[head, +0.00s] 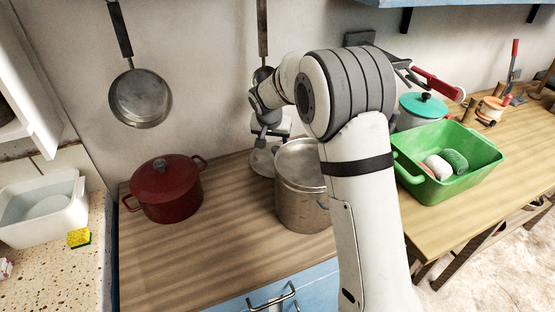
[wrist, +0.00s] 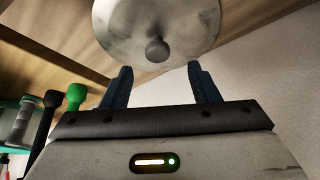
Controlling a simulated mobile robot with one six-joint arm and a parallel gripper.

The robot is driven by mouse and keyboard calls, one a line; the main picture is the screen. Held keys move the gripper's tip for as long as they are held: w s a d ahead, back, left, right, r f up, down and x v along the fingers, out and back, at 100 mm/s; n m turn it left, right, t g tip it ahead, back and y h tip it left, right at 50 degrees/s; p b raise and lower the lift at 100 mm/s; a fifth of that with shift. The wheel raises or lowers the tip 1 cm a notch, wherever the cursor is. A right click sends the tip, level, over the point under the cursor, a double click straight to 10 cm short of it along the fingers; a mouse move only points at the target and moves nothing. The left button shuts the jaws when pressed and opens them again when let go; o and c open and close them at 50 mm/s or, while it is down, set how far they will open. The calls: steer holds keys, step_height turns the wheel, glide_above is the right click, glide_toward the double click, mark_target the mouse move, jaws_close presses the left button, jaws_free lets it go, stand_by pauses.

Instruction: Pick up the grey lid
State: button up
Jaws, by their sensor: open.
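The grey lid (wrist: 157,22) shows at the top of the wrist view as a round, pale metal disc with a dark grey knob in its middle. In the head view a grey disc, which looks like this lid (head: 260,163), lies on the wooden counter by the wall, partly hidden by my arm and the steel pot. My gripper (wrist: 160,66) is open, with its two dark fingers apart and nothing between them. The knob lies just beyond the gap between the fingertips. In the head view my gripper (head: 266,140) points down over the disc.
A steel pot (head: 302,207) stands close to the right of the disc. A red lidded pot (head: 170,190) stands to the left. A green tub (head: 440,184) and a teal-lidded pot (head: 423,107) are on the right. A pan (head: 140,98) hangs on the wall. The counter's front left is clear.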

mark_target(276, 149)
steer(key=x, duration=0.6)
steer(key=shift+s+d+f+p, duration=0.1)
steer(key=shift+f+p, duration=0.1)
steer(key=shift+p, duration=0.15)
steer(key=shift+c, duration=0.2)
steer(key=c, duration=1)
